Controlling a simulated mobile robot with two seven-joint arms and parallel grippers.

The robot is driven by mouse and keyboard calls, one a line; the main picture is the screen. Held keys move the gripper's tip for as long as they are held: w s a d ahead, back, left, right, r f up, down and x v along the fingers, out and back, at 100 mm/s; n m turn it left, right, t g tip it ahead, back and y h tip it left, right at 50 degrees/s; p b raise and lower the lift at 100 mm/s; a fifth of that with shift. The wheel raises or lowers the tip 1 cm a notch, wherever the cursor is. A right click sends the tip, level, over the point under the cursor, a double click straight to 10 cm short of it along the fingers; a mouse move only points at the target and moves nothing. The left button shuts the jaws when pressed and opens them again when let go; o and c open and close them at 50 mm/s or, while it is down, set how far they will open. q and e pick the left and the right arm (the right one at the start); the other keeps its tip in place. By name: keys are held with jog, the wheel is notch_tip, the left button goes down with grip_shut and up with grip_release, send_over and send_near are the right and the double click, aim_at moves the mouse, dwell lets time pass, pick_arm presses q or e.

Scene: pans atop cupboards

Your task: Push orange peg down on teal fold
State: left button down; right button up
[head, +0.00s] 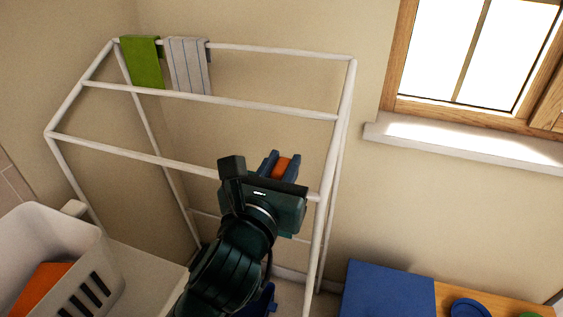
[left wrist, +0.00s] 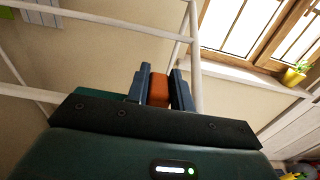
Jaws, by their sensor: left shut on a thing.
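My left gripper (head: 282,165) is shut on the orange peg (head: 283,168), near the front right of the white drying rack (head: 190,163). The peg (left wrist: 159,89) shows between the two blue fingers in the left wrist view. A teal edge (left wrist: 108,96) shows beside the fingers there; I cannot tell whether it is the teal fold or part of my gripper. No teal fold is plain in the head view, where my gripper hides part of the front rail. I do not make out my right gripper.
A green cloth (head: 142,62) and a striped cloth (head: 188,66) hang on the rear rail. A white basket (head: 55,245) with something orange stands at lower left. A blue board (head: 388,290) lies at lower right. A window (head: 480,50) is at upper right.

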pick_arm(q)
jog(key=shift+f+b, duration=0.3)
jog(key=shift+f, duration=0.4)
jog(key=c, duration=1.1)
grip_release()
jog(key=shift+c, duration=0.2)
